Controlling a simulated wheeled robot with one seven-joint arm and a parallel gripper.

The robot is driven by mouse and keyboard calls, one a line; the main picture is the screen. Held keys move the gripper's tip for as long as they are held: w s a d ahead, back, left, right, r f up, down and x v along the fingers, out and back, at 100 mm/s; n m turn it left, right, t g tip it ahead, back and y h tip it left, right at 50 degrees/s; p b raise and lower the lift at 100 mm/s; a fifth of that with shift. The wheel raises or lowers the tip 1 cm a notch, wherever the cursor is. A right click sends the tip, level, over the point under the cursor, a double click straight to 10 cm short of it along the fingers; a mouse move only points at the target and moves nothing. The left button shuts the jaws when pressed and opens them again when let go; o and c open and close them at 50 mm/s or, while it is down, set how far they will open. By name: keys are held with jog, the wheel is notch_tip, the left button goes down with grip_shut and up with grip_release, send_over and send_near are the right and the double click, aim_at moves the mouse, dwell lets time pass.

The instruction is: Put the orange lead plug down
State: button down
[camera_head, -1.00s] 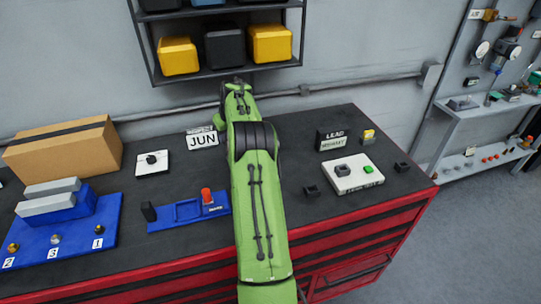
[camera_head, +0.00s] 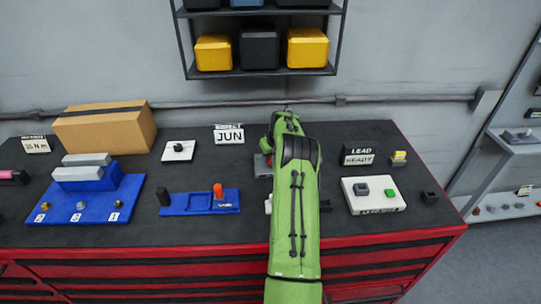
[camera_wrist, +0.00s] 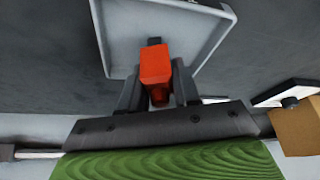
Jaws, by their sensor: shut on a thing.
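The orange lead plug (camera_wrist: 155,65) is between the two fingers of my gripper (camera_wrist: 157,86) in the wrist view. My gripper is shut on it. Beyond the plug lies a light grey tray (camera_wrist: 112,38) with a raised rim. I cannot tell whether the plug touches the tray. In the head view my green arm hides the gripper and the held plug. A piece of a grey thing, perhaps this tray, shows left of my arm (camera_head: 262,166).
A blue fixture (camera_head: 175,205) with another orange piece (camera_head: 218,190) stands left of my arm. A white board (camera_head: 373,205) with a grey block and a green button is to the right. A LEAD sign (camera_head: 361,157) stands behind it. A cardboard box (camera_head: 105,130) is at the back left.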

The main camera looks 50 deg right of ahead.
jog(key=shift+a, duration=0.1)
jog(key=shift+f, duration=0.15)
jog(key=c, duration=0.8)
grip_release()
